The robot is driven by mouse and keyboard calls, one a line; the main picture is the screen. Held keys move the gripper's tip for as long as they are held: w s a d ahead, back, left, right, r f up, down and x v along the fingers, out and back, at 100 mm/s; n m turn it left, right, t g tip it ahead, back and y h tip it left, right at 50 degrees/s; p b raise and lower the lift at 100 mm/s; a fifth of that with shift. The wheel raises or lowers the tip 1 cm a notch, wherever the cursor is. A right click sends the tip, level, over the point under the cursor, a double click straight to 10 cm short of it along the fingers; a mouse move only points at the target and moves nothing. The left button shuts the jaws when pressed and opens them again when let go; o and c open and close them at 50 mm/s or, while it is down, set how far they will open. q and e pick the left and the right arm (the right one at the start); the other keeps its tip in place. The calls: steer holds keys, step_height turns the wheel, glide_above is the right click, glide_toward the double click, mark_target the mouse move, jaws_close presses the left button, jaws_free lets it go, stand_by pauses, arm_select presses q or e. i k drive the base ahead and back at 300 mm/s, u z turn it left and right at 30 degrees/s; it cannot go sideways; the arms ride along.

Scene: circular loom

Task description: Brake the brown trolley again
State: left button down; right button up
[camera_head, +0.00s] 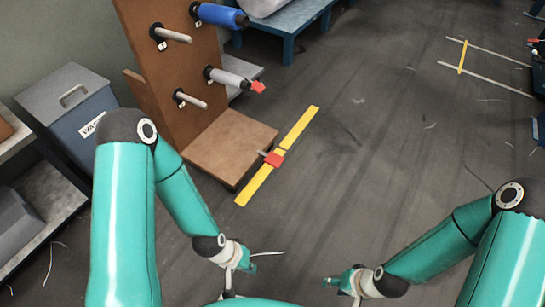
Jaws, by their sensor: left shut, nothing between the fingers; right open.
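The brown trolley (232,145) stands at the left of centre, with a flat base and a tall upright panel carrying pegs. A red pedal (274,158) on a short grey lever sticks out from the right edge of its base, over a yellow floor strip (256,185). I cannot tell whether the pedal is up or down. My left gripper (248,264) is shut and empty, in front of the trolley and nearer to me, apart from the pedal. My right gripper (331,282) is open and empty, further right, over the floor.
The trolley's pegs hold a blue spool (220,15) and a pale spool (226,78) with a red tag. A grey-blue waste bin (70,105) and shelving stand at the left. A blue bench (290,25) is behind. The dark floor at centre right is clear.

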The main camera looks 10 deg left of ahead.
mark_target(274, 159)
steer(key=u, duration=0.05)
steer(key=i, duration=1)
steer(key=z, duration=0.05)
